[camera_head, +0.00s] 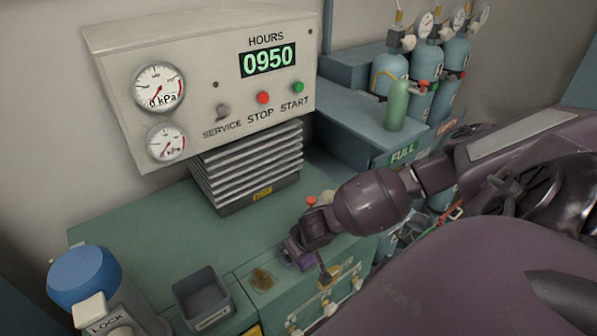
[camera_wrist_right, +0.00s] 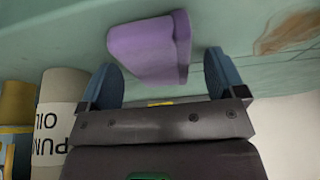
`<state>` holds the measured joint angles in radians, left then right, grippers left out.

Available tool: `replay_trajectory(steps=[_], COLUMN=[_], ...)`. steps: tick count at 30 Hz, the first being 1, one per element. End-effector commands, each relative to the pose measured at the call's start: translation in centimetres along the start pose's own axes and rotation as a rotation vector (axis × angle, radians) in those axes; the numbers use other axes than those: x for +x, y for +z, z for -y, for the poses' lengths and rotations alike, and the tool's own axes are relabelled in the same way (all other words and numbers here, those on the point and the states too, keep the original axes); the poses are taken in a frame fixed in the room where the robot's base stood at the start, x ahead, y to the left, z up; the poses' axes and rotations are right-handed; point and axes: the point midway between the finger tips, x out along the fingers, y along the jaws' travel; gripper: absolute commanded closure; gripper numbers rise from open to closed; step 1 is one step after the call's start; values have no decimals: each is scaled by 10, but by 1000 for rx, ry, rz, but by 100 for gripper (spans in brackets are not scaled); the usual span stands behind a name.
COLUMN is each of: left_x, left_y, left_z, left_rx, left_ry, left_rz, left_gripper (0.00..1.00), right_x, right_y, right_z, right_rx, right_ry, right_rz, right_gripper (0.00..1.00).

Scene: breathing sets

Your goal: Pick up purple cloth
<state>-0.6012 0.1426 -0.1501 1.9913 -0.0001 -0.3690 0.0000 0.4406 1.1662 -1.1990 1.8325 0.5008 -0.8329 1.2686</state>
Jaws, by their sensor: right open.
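The purple cloth (camera_wrist_right: 145,48) lies as a folded block on the green surface in the right wrist view. My right gripper (camera_wrist_right: 161,68) is open, its two blue fingertips on either side of the cloth's near end. I cannot tell whether they touch it. In the head view my right gripper (camera_head: 304,254) is at the front edge of the green bench, below the bellows unit. A small purple patch of the cloth (camera_head: 306,263) shows there, mostly hidden by the gripper. My left gripper is not in view.
A brown-stained patch (camera_head: 262,280) and a grey open bin (camera_head: 202,299) are left of the gripper. A blue-lidded container (camera_head: 85,275) stands further left. The gauge panel (camera_head: 205,75) overhangs behind. Gas cylinders (camera_head: 397,102) stand back right. A pump oil can (camera_wrist_right: 60,115) is beside the gripper.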

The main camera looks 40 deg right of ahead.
Motion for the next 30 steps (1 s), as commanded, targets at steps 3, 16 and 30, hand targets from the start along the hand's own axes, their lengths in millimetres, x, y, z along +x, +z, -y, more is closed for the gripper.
replay_trajectory(steps=[3, 16, 30], left_x=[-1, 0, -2], left_y=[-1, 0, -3], left_z=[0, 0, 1], left_rx=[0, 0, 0], left_ry=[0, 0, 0], left_rz=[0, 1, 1], left_gripper=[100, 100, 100], right_x=[1, 1, -29], right_y=[1, 0, -12], right_z=[0, 0, 0], right_rx=[1, 0, -1], right_ry=[0, 0, 0], right_rz=[1, 0, -2], right_gripper=[11, 64, 64])
